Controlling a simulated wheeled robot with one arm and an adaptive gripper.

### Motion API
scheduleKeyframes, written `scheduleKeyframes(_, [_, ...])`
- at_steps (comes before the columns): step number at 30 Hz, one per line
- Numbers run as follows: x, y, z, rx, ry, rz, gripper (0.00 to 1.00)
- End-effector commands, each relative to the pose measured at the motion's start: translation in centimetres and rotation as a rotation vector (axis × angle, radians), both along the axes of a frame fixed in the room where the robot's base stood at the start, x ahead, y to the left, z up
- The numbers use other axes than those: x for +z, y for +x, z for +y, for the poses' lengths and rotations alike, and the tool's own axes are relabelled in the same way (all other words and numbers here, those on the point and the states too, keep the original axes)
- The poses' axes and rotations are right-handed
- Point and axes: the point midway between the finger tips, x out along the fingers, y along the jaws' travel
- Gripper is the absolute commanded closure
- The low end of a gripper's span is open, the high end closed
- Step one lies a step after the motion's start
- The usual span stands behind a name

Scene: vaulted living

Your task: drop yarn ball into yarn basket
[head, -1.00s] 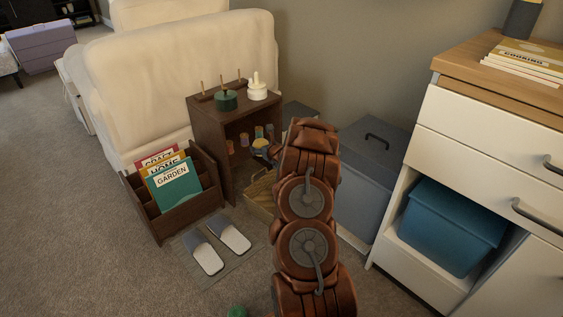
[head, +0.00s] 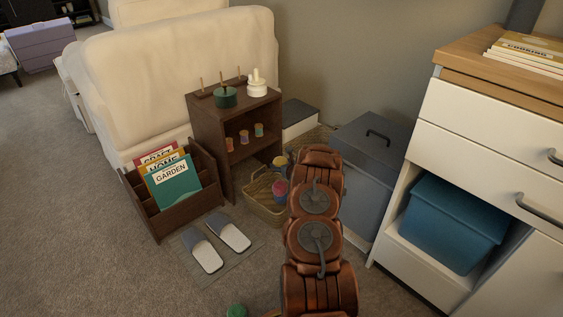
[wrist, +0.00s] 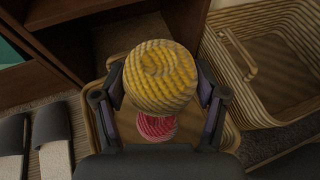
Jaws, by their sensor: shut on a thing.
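My gripper (wrist: 160,93) is shut on a yellow yarn ball (wrist: 162,76), with one finger on each side of it. In the head view the yellow ball (head: 281,161) shows beside the end of my arm, which mostly hides the gripper. The wicker yarn basket (head: 262,208) stands on the floor below, in front of the dark shelf. A pink-red yarn ball (head: 280,189) is in it and also shows beneath the yellow ball in the wrist view (wrist: 156,127). The held ball appears above the basket, apart from the pink-red one.
A second, empty wicker basket (wrist: 265,70) is at right in the wrist view. The dark shelf (head: 208,130) with spools stands behind, a magazine rack (head: 160,218) and slippers (head: 230,236) left, a grey bin (head: 372,165) right. A green ball (head: 237,311) lies on the floor.

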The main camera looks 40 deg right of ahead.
Motion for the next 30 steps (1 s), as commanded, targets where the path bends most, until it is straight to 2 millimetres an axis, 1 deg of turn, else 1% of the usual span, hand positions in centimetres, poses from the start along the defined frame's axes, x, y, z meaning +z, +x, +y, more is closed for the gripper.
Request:
scheduleKeyframes(1, [-0.6, 0.0, -0.1, -0.001, -0.001, 0.0, 0.63])
scheduleKeyframes(6, [-1.4, 0.0, -0.1, 0.001, -0.002, -0.001, 0.63])
scheduleKeyframes(17, [-1.7, 0.0, 0.0, -0.001, -0.001, -0.001, 0.63])
scheduleKeyframes(18, [-1.7, 0.0, 0.0, -0.001, -0.001, -0.001, 0.26])
scheduleKeyframes(26, [-1.8, 0.0, 0.0, 0.0, 0.0, 0.0, 0.0])
scheduleKeyframes(30, [-1.8, 0.0, 0.0, 0.0, 0.0, 0.0, 0.0])
